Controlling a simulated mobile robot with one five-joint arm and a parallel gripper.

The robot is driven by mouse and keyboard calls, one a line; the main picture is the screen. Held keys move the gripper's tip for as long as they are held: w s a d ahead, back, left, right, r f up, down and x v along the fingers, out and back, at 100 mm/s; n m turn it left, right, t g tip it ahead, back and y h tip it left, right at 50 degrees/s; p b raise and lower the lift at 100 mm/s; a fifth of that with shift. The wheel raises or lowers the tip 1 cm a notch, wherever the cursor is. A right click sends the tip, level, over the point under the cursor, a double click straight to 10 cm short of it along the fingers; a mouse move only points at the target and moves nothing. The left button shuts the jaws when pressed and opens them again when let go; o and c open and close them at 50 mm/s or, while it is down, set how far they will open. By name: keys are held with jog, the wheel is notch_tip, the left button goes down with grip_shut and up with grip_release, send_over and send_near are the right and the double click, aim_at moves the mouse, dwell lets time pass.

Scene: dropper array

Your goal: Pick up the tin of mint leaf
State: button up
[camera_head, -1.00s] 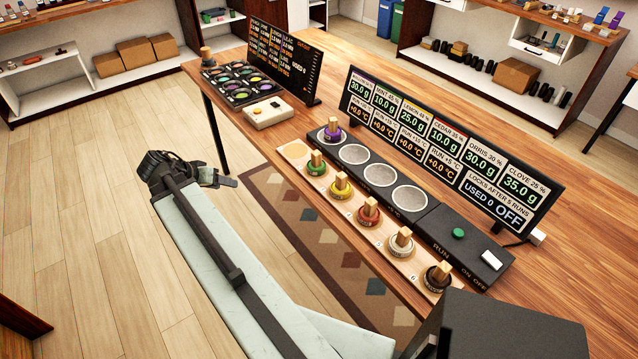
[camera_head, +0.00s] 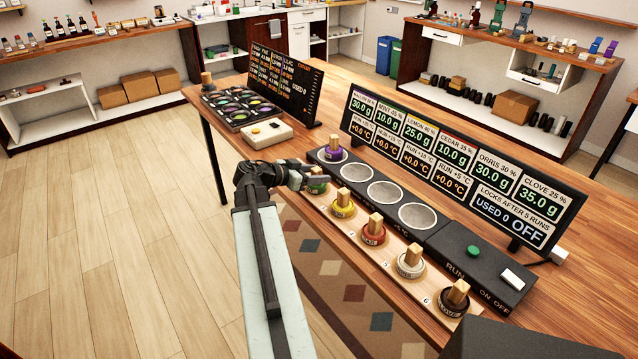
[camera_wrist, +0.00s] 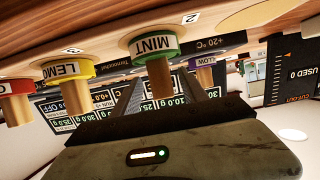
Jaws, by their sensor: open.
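The green mint tin (camera_head: 318,187) stands near the far left end of a wooden rack (camera_head: 330,208), partly hidden by my gripper. In the wrist view the mint tin (camera_wrist: 153,44) appears upside down, with its label readable and its wooden peg (camera_wrist: 158,78) pointing down the picture. My gripper (camera_head: 308,179) is open at the tin's peg. In the wrist view the peg shows between the two dark fingers of my gripper (camera_wrist: 160,97). I cannot tell whether the fingers touch it.
The yellow lemon tin (camera_head: 343,207) is beside it, then red, white and dark tins along the rack. A purple tin (camera_head: 334,152) sits in the black heater unit (camera_head: 435,236) just behind. A display panel (camera_head: 450,160) stands behind that.

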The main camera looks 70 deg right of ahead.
jog(key=b+x, duration=0.1)
jog(key=x, duration=0.2)
jog(key=shift+d+f, duration=0.25)
jog(key=shift+d, duration=0.05)
grip_shut()
jog(key=shift+r, duration=0.15)
